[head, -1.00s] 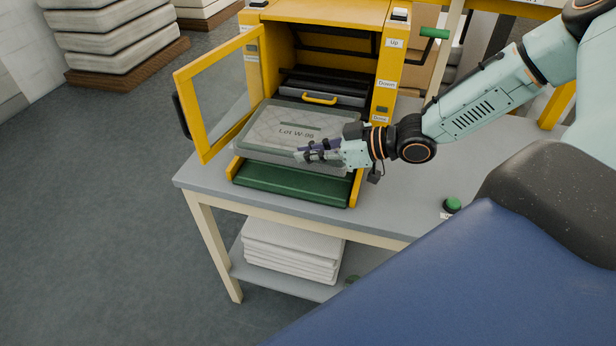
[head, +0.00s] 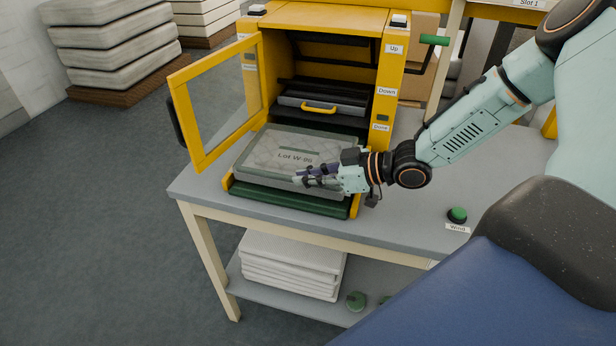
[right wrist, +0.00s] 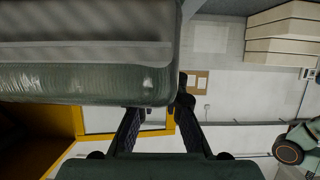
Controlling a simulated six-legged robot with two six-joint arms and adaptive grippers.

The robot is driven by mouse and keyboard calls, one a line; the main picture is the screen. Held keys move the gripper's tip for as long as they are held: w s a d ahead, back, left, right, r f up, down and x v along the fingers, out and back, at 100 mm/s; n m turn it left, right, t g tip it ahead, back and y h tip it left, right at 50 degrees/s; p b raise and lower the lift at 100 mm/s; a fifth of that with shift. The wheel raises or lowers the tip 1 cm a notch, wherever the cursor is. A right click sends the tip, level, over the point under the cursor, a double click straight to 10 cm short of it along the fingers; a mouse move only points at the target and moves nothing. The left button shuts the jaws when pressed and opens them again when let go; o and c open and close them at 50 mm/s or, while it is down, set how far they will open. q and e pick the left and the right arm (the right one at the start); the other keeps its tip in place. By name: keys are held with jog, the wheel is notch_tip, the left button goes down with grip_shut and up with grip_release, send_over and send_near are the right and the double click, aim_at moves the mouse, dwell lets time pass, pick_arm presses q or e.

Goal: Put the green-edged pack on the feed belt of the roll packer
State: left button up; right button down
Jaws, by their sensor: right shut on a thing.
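The pack (head: 270,150) is a flat grey quilted slab with a greenish border and a printed "Lot W" label. It lies level over the green feed belt (head: 300,204) in front of the yellow roll packer (head: 335,18); only the belt's front strip shows. I cannot tell whether the pack rests on the belt. My right gripper (head: 305,178) is shut on the pack's near right edge. In the right wrist view, the pack's green side (right wrist: 90,84) fills the upper left, by the gripper fingers (right wrist: 157,125). My left gripper is not in view.
The packer's yellow-framed door (head: 182,110) stands open at the left. A tray with a yellow handle (head: 318,107) sits inside. A green Wind button (head: 457,214) is on the grey table at the right. White folded packs (head: 290,265) lie on the lower shelf.

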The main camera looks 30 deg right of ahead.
jog(key=shift+a+f, duration=0.2)
jog(key=shift+f, duration=0.15)
jog(key=shift+f+b, duration=0.25)
jog(key=shift+b, duration=0.05)
jog(key=c, duration=1.7)
grip_release()
jog(key=shift+d, duration=0.15)
jog(key=shift+o, duration=1.4)
jog(key=shift+r, duration=0.1)
